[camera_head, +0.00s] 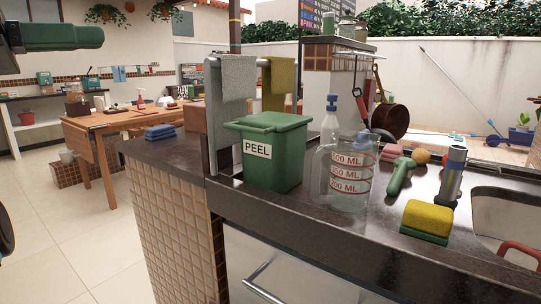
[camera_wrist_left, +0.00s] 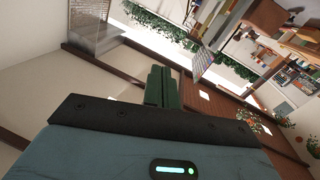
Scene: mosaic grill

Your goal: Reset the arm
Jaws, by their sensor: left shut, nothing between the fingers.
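My left gripper (camera_wrist_left: 161,80) shows in the left wrist view, its two dark green fingers together with nothing between them. It is held up in the air, clear of any object. In the head view a green part of my left arm comes in at the upper left, above the level of the counter and well apart from the things on it. The fingertips are hard to make out there. My right gripper is in neither view.
A towel rack stands behind the bin. The tiled floor at left is open.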

